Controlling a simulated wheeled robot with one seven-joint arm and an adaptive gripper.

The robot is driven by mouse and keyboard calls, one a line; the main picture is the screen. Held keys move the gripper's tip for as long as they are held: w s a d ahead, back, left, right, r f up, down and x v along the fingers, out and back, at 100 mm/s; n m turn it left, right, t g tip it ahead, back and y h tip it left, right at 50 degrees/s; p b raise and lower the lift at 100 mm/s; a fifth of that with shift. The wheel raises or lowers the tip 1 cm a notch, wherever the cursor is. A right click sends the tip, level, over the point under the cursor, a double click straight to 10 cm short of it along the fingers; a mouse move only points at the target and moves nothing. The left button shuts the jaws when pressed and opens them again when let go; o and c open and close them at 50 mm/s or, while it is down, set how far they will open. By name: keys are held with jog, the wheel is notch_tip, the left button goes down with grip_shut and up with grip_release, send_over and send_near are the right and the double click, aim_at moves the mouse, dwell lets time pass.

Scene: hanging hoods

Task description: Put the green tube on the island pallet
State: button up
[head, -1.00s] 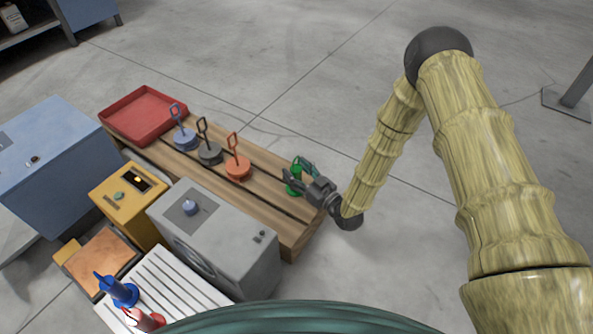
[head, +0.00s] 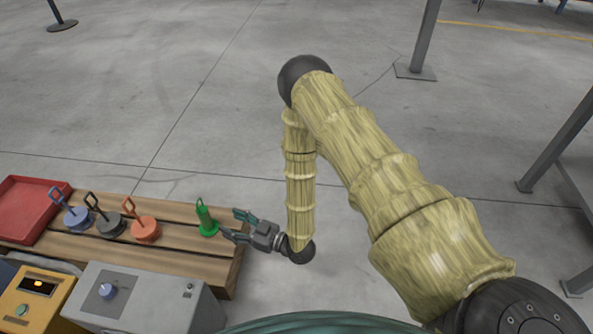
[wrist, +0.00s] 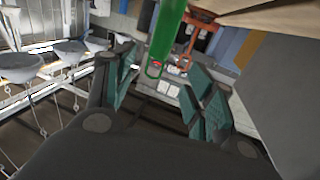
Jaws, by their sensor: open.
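The green tube (head: 206,218) stands upright on its round base near the right end of the wooden pallet (head: 190,262). My gripper (head: 234,225) is open and empty just right of the tube, its fingers pointing at it, with a small gap visible. In the wrist view the green tube (wrist: 166,40) shows at the top, beyond the open fingers of my gripper (wrist: 160,88); its upper part is cut off by the frame edge.
Orange (head: 145,231), dark grey (head: 110,226) and blue (head: 77,220) handled pieces stand left on the pallet, beside a red tray (head: 30,208). A grey box (head: 140,298) and yellow box (head: 35,297) are in front. Floor beyond the pallet is clear.

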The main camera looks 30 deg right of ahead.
jog(key=s+d+f+m+g+h, duration=0.2)
jog(key=s+d+f+g+h, duration=0.1)
jog(key=s, duration=0.4)
jog(key=s+d+f+m+g+h, duration=0.2)
jog(key=s+d+f+g+h, duration=0.15)
jog(key=s, duration=0.35)
jog(key=s+d+f+m+g+h, duration=0.2)
jog(key=s+d+f+g+h, duration=0.15)
jog(key=s, duration=0.35)
jog(key=s+d+r+m+g+h, duration=0.1)
jog(key=s+d, duration=0.1)
jog(key=s, duration=0.4)
jog(key=s+d+r+m+g, duration=0.1)
jog(key=s+d+g, duration=0.1)
jog(key=s, duration=0.5)
jog(key=shift+d+m+g+h, duration=0.25)
jog(key=shift+m+g+h, duration=0.05)
jog(key=shift+h, duration=0.1)
jog(key=shift+r, duration=0.15)
